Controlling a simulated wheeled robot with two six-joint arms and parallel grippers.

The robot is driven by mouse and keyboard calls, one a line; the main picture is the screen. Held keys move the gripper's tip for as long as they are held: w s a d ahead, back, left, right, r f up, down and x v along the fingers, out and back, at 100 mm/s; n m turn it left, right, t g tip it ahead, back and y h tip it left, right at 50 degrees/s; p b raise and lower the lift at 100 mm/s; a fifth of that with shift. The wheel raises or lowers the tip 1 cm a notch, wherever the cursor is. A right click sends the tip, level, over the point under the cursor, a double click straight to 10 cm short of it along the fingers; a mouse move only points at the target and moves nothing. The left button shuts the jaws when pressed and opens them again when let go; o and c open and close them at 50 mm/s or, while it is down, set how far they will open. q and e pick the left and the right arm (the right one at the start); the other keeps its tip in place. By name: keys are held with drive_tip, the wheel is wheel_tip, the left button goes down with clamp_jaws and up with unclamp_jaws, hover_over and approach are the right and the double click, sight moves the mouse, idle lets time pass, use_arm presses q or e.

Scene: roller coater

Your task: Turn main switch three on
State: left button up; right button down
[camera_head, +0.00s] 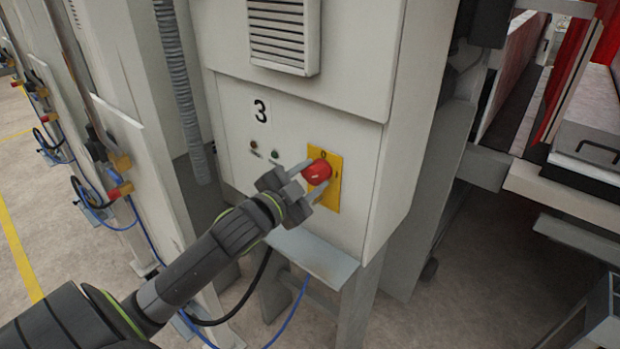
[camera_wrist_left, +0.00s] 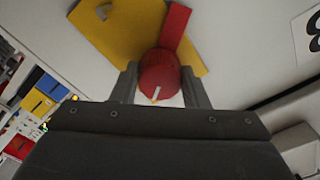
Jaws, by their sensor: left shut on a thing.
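Main switch three is a red rotary knob (camera_head: 317,172) on a yellow plate (camera_head: 331,196), on the light grey cabinet face below and right of a black number 3 (camera_head: 261,110). My left gripper (camera_head: 304,180) is shut on the red knob, one finger on each side. In the left wrist view the knob (camera_wrist_left: 159,76) sits between the two grey fingers, with a white mark on its front and a red bar reaching up to the right over the yellow plate (camera_wrist_left: 125,22). Part of the plate is hidden by the knob. My right gripper is out of view.
Two small indicator lights (camera_head: 274,155) sit left of the plate. A vent grille (camera_head: 284,35) is above, and a small metal ledge (camera_head: 315,258) juts out below. A grey corrugated conduit (camera_head: 180,90) hangs at the left. Red and grey machinery (camera_head: 590,150) stands at the right.

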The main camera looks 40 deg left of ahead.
use_arm(q)
drive_tip(key=m, duration=0.3)
drive_tip(key=shift+m+b, duration=0.3)
drive_tip(key=shift+b, duration=0.05)
drive_tip(key=shift+m+b, duration=0.4)
drive_tip(key=shift+m, duration=1.3)
drive_tip(key=o, duration=1)
drive_tip(key=shift+s+a+p, duration=0.25)
drive_tip(key=shift+s+p, duration=0.6)
drive_tip(key=shift+s, duration=2.05)
drive_tip(key=shift+s+a+p, duration=0.2)
drive_tip(key=shift+s+p, duration=0.6)
drive_tip(key=shift+s, duration=2.1)
drive_tip(key=shift+s+a+p, duration=0.25)
drive_tip(key=shift+s+p, duration=0.6)
drive_tip(key=shift+s, duration=2.05)
